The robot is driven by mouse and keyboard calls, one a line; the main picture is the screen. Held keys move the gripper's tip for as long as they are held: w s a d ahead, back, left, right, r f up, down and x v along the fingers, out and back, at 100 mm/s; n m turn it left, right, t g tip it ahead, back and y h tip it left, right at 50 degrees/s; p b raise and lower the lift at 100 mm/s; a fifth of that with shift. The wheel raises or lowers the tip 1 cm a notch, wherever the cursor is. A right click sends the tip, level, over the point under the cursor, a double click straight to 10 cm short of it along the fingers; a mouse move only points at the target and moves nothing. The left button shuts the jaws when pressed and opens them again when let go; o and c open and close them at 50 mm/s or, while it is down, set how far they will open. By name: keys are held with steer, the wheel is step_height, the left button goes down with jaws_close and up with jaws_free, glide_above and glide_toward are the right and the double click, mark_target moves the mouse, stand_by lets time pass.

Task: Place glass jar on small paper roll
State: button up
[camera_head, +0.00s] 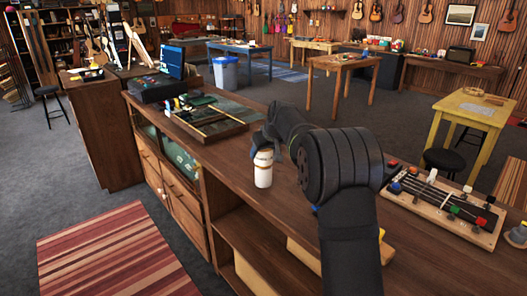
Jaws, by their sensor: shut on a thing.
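My gripper (265,145) is above the front counter, left of my wrist, and shut. Directly below its fingers is a pale, upright cylinder (263,171) with a darker, yellowish band near its top. The fingers meet its upper end. I cannot tell whether this is the glass jar alone or the jar together with the small paper roll beneath it. My gripper and arm hide part of the counter behind it. No separate paper roll can be made out elsewhere on the counter.
The wooden counter (226,158) has an open dark case (208,121) and a black box (158,88) at its far left end. A board with strings and knobs (443,204) lies on the right. Bare counter lies around the cylinder.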

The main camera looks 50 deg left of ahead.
steer(key=o, duration=1.2)
steer(key=shift+f, duration=0.1)
steer(key=shift+r, duration=0.2)
steer(key=v, duration=1.2)
steer(key=shift+f, duration=0.15)
steer(key=x, duration=1.2)
steer(key=shift+r, duration=2)
steer(key=shift+f, duration=0.1)
